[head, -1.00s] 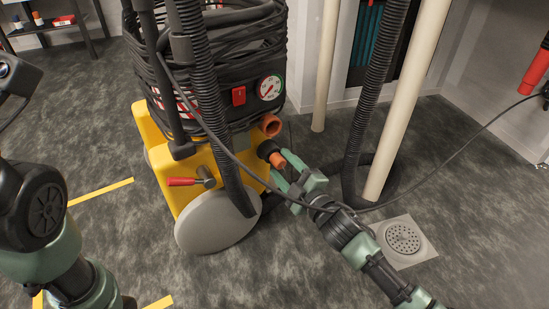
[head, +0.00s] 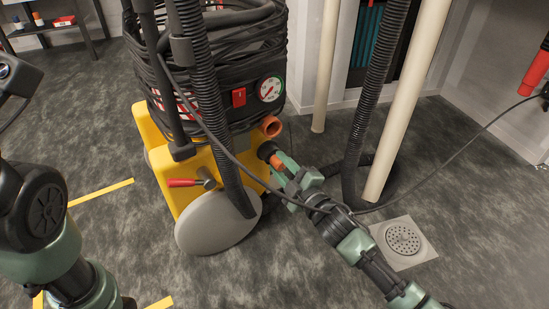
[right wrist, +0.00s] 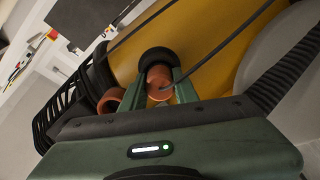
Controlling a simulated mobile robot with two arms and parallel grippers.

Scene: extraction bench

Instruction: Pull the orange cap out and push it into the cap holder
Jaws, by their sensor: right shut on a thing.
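The orange cap (head: 276,162) sits at the black round port (head: 267,149) on the yellow base of the machine. My right gripper (head: 281,165) is shut on the cap from the lower right. In the right wrist view the cap (right wrist: 160,78) shows between the two green fingers, in line with the black port (right wrist: 157,57). An open orange ring, apparently the cap holder (head: 271,126), sticks out just above the port, and it also shows in the right wrist view (right wrist: 110,101). My left arm stands at the left edge; its gripper is out of view.
A thin black cable (head: 235,158) runs down past the port and across my right arm. A ribbed hose (head: 361,130) and a cream pipe (head: 405,105) stand to the right. A red-handled lever (head: 187,182) and grey wheel (head: 216,222) are left of the port.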

